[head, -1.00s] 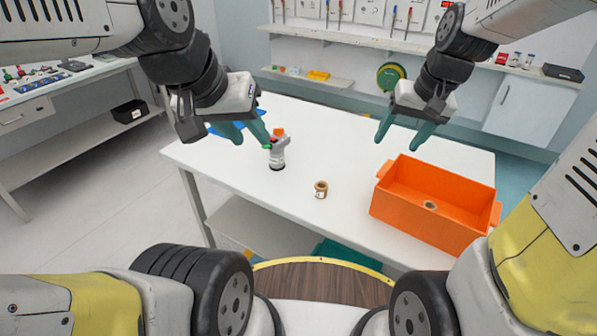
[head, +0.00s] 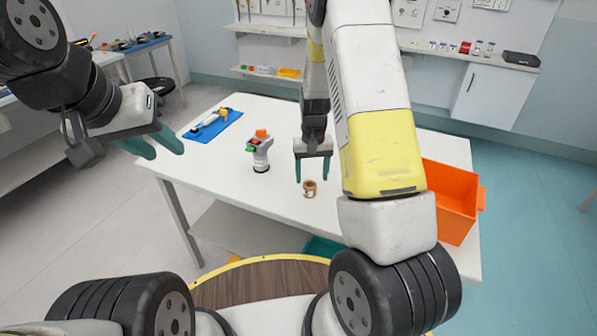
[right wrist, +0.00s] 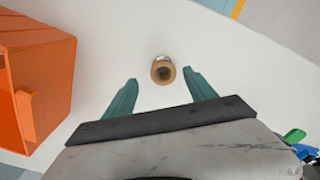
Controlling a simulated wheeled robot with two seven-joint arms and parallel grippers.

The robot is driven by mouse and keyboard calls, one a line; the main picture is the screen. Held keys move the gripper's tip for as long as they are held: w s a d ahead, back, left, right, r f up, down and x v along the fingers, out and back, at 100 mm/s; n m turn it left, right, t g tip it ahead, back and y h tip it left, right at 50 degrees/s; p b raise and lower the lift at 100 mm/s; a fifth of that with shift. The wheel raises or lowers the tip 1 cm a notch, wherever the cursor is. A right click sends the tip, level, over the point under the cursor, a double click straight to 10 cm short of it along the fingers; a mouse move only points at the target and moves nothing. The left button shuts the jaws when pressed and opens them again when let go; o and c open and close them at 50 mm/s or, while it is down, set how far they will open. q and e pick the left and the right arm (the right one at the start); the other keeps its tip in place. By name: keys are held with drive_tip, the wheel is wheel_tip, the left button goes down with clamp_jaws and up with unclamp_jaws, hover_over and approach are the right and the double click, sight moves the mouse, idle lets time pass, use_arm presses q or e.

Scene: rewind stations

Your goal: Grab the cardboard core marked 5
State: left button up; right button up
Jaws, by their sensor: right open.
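A small brown cardboard core (head: 309,188) stands on the white table (head: 225,185) near its front edge. Its mark is too small to read. It also shows in the right wrist view as a tan ring (right wrist: 163,70), just beyond and between the fingertips. My right gripper (head: 312,178) points down above the core, open and empty, with its teal fingers apart; it also shows in the right wrist view (right wrist: 160,82). My left gripper (head: 165,150) hangs off the table's left side with its two fingers apart and nothing between them.
A white and grey device with an orange top (head: 261,150) stands left of the core. A blue mat (head: 212,124) with a tool lies at the back left. An orange bin (head: 452,190) stands at the right, partly hidden by my right arm.

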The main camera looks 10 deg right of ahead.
sight(310, 184)
drive_tip(key=f, duration=0.4)
drive_tip(key=shift+w+a+f, duration=0.1)
drive_tip(key=shift+a+f, duration=0.15)
drive_tip(key=shift+a, duration=0.05)
clamp_jaws()
